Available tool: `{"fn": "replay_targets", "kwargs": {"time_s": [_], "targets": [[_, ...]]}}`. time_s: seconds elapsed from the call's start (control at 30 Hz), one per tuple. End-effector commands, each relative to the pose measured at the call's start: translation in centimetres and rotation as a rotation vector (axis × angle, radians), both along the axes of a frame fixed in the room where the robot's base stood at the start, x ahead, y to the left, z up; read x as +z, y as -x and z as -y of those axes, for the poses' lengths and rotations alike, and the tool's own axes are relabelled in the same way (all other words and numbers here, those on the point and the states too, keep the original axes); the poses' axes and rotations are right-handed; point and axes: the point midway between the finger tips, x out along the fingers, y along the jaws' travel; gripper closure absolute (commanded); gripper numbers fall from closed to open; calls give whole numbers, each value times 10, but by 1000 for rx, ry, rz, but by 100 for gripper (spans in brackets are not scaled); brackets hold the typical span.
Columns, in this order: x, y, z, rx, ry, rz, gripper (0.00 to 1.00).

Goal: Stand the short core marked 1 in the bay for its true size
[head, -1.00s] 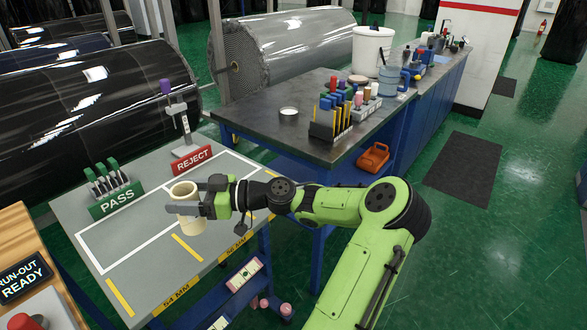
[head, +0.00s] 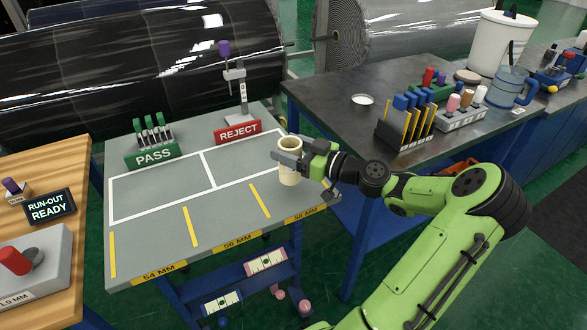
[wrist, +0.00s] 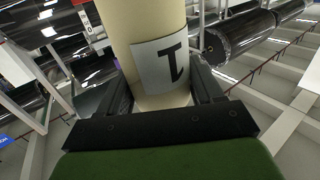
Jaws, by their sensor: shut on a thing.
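The short core (head: 289,165) is a cream, hollow tube, held upright in my gripper (head: 280,160) at the right part of the grey table. In the wrist view the core (wrist: 155,35) fills the space between my gripper's fingers (wrist: 165,95), and its pale label shows a dark 1. My gripper is shut on its side. The core appears behind the bay marked 58 MM (head: 305,215); I cannot tell whether its base touches the table. The bays marked 56 MM (head: 238,243) and 54 MM (head: 165,272) lie to the left, separated by yellow lines, and look empty.
The PASS rack (head: 152,153) and REJECT sign (head: 238,131) with a purple-topped gauge stand at the table's back. A dark workbench (head: 330,90) with tools stands right. A RUN-OUT READY sign (head: 48,207) is on the wooden bench left.

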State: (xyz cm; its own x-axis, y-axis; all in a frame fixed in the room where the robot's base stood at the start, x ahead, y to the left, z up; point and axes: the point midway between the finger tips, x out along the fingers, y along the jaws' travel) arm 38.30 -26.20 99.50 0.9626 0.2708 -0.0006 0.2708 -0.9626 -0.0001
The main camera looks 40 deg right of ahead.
Motion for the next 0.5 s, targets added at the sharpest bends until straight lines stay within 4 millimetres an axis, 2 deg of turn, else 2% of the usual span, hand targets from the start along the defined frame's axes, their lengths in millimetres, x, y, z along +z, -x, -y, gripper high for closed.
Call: {"fn": "replay_targets", "kwargs": {"time_s": [0.2,0.5], "targets": [[-37,0,0,1,-2,1,73],[-39,0,0,0,2,1,73]]}}
